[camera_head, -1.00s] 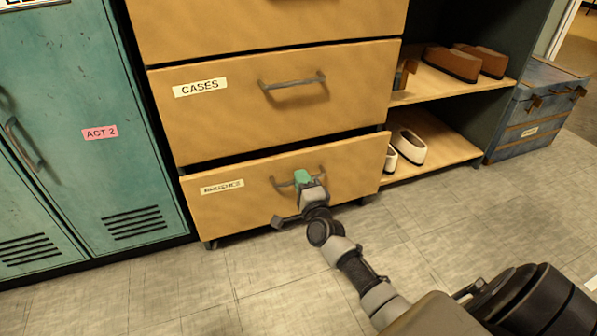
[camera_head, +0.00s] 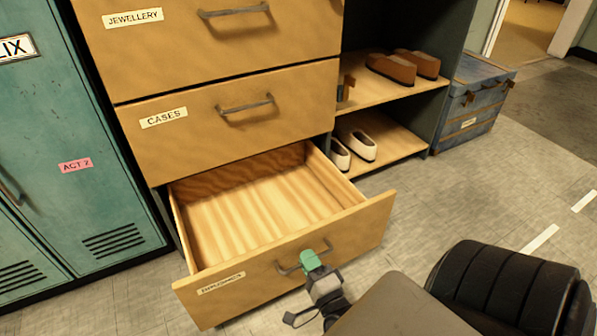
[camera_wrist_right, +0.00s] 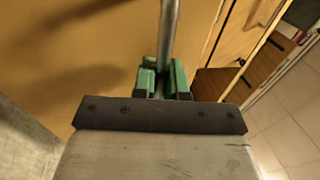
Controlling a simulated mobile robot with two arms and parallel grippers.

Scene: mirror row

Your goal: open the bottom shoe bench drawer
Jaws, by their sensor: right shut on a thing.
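The bottom drawer (camera_head: 235,285) of the wooden shoe bench is pulled well out, and its empty slatted-looking interior shows. Its front carries a small label at the left and a grey bar handle (camera_head: 285,268). My right gripper (camera_head: 312,261), with green fingertips, is at this handle. In the right wrist view the green fingers (camera_wrist_right: 162,80) are shut on the handle bar (camera_wrist_right: 169,35), close in front of the drawer face. My left gripper is not in view.
The CASES drawer (camera_head: 235,110) and JEWELLERY drawer (camera_head: 200,45) above are closed. Teal lockers (camera_head: 75,130) stand at left. Open shelves with brown shoes (camera_head: 392,68) and white shoes (camera_head: 358,140) are at right, then a blue trunk (camera_head: 475,100). Grey floor at right is clear.

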